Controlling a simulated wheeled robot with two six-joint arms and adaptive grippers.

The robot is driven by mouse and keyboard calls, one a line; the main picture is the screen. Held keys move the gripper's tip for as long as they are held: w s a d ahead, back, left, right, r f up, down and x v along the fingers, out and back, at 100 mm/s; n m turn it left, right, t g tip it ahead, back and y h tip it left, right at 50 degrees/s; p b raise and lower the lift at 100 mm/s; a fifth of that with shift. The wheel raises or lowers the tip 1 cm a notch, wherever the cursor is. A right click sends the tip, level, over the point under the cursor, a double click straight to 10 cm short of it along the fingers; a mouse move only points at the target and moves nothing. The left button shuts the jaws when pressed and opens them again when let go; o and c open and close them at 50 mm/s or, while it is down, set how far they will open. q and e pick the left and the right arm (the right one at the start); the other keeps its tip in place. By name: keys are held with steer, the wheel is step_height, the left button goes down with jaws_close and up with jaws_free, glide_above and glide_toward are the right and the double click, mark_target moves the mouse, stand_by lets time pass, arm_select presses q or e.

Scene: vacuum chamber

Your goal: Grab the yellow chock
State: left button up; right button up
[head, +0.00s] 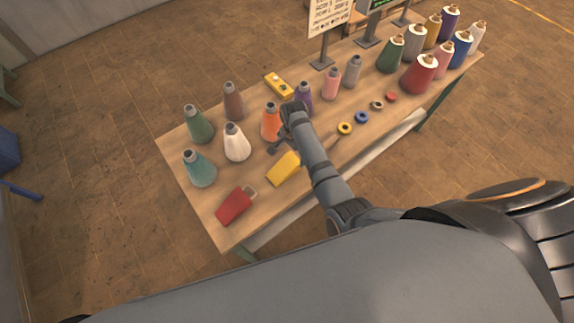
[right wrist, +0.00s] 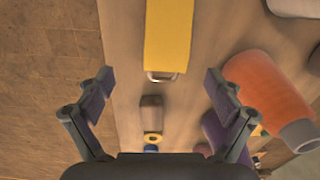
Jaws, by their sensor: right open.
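The yellow chock (head: 284,168) is a yellow block lying near the front edge of the wooden table, between a red block and my right arm. In the right wrist view the yellow chock (right wrist: 168,35) is at the top centre, with a small metal loop at its near end. My right gripper (head: 276,146) is above the table just behind the chock. In the wrist view the right gripper (right wrist: 160,84) is open, its fingers wide apart with nothing between them; the chock lies beyond the fingertips. My left gripper is not in view.
An orange spool (head: 270,122) and a purple spool (head: 304,96) stand close to the gripper. A red block (head: 236,205) lies left of the chock. A yellow box (head: 278,85) lies at the back. Several cones fill the table's (head: 330,128) left and right ends; small rings lie right of my arm.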

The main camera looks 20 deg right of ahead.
mark_target(287, 164)
steer(key=shift+w+a+m, duration=0.4)
steer(key=shift+w+a, duration=0.05)
steer(key=shift+a, duration=0.1)
step_height(287, 164, down, 5)
steer(key=b, duration=0.5)
steer(key=f+b, duration=0.4)
steer(key=b, duration=0.1)
steer(key=f+b, duration=0.2)
steer(key=shift+s+a+b, duration=0.1)
steer(key=shift+a+b, duration=0.15)
steer(key=shift+b, duration=0.05)
steer(key=shift+r, duration=0.25)
steer(key=shift+c, duration=0.7)
steer(key=c, duration=1.5)
